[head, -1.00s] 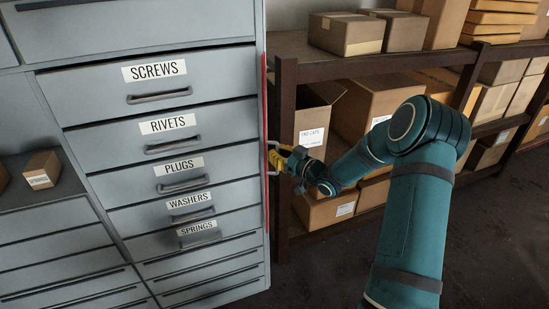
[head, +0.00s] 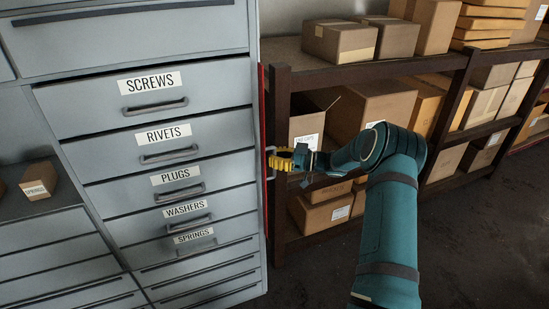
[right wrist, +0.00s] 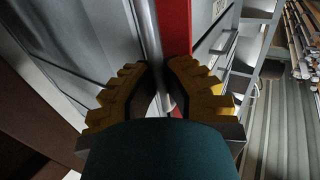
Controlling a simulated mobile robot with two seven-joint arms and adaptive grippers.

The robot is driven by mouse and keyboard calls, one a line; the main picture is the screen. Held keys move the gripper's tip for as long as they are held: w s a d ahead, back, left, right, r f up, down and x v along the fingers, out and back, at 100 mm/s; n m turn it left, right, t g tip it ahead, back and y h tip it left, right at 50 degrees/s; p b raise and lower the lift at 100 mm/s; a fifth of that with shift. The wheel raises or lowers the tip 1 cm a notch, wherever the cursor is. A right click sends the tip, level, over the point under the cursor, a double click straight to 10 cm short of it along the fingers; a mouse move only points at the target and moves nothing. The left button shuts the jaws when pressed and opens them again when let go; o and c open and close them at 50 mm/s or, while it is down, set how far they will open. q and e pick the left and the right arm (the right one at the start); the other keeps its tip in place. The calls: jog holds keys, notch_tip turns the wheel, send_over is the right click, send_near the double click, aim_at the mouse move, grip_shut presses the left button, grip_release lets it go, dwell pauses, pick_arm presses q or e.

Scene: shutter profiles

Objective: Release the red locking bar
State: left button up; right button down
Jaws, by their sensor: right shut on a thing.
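The red locking bar (head: 263,120) runs upright along the right front edge of the grey drawer cabinet (head: 120,205). A grey handle (head: 271,165) stands off the bar at about the height of the PLUGS drawer. My right gripper (head: 278,160), with yellow fingers, is shut on this handle. In the right wrist view the fingers (right wrist: 160,80) sit on both sides of the grey handle (right wrist: 150,35), with the red bar (right wrist: 174,30) right behind it. Part of the handle is hidden by the fingers. My left gripper is not in view.
The labelled drawers, such as SCREWS (head: 152,83) and PLUGS (head: 177,176), look closed. A dark shelf rack (head: 279,190) with several cardboard boxes (head: 340,40) stands close right of the cabinet, behind my right arm. Dark floor (head: 480,240) is clear at the lower right.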

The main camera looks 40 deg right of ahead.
jog(key=shift+r, duration=0.15)
jog(key=c, duration=1)
grip_release()
jog(key=shift+d, duration=0.1)
jog(key=v, duration=1.2)
